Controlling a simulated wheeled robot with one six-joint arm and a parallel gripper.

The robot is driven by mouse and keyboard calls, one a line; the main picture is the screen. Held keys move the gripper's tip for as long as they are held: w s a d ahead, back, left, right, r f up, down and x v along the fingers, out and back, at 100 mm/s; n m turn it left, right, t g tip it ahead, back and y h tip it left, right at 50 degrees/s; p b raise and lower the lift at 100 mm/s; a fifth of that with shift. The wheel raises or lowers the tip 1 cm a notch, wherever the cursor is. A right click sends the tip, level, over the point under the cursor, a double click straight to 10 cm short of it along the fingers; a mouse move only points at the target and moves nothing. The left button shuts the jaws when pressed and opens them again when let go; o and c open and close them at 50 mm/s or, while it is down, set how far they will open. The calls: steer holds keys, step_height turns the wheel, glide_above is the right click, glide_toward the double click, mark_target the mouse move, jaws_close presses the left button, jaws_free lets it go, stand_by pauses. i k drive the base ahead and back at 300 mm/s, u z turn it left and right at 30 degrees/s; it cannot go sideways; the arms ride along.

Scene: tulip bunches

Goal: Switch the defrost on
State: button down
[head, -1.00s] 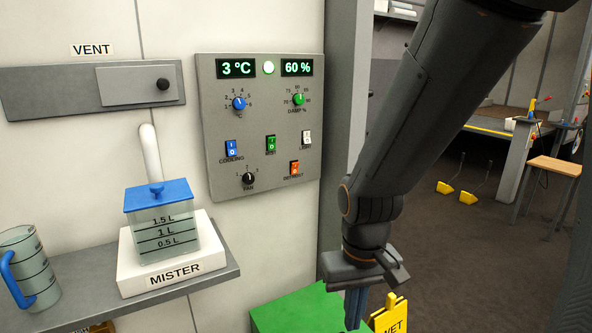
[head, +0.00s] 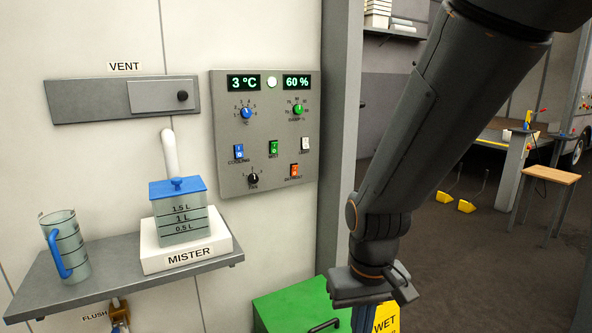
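The grey control panel (head: 264,133) is on the wall, left of my arm. Its displays read 3 °C and 60 %, with a lit round lamp between them. The orange rocker switch (head: 294,170), at the panel's lower right, has a small label that looks like DEFROST; its position is too small to tell. My gripper (head: 362,318) points down, below and right of the panel and well apart from it. Its fingers run to the picture's bottom edge, so whether they are open or shut is unclear.
A blue switch (head: 239,152), a green switch (head: 273,148), a white switch (head: 305,144) and a black fan knob (head: 253,178) surround the orange switch. A shelf (head: 110,272) with the mister (head: 180,217) and a jug (head: 64,246) juts out left. A green box (head: 290,306) stands below.

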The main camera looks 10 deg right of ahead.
mark_target(294, 168)
steer(key=z, duration=2.25)
steer(key=i, duration=1.25)
steer(key=u, duration=3.3)
steer(key=i, duration=0.5)
steer(key=z, duration=0.05)
